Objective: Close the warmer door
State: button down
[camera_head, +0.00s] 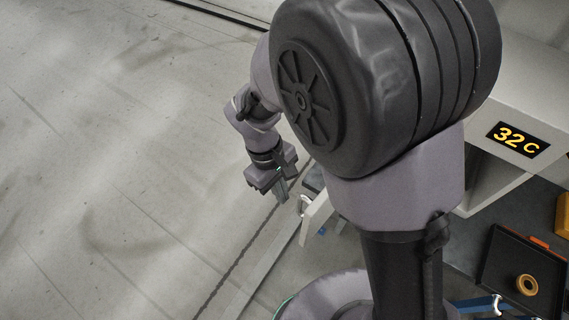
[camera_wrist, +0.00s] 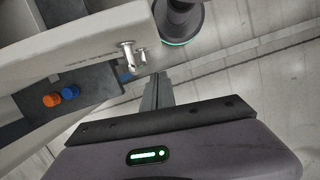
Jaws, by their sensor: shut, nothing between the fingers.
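The warmer (camera_head: 540,95) is a pale box at the right of the head view, with a yellow "32 C" display. Its door (camera_head: 316,219) stands open, a pale panel mostly hidden behind my arm, with a metal handle (camera_head: 305,204) near its outer end. In the wrist view the door (camera_wrist: 75,38) fills the upper left, and its handle (camera_wrist: 129,56) sticks out near its right end. My gripper (camera_head: 283,194) is shut and empty, beside the handle. In the wrist view my fingertips (camera_wrist: 158,80) are just below and right of the handle, seemingly apart from it.
A dark tray (camera_head: 497,262) with a tan ring (camera_head: 527,285) lies at the lower right on a dark surface. An orange object (camera_head: 564,215) is at the right edge. The wrist view shows orange (camera_wrist: 51,100) and blue (camera_wrist: 70,93) round parts. Floor to the left is clear.

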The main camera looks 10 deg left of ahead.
jog(key=s+d+f+b, duration=0.1)
jog(key=s+d+f, duration=0.1)
jog(key=d+f, duration=0.2)
jog(key=shift+s+d+f, duration=0.25)
jog(key=shift+f, duration=0.25)
jog(key=shift+s, duration=0.1)
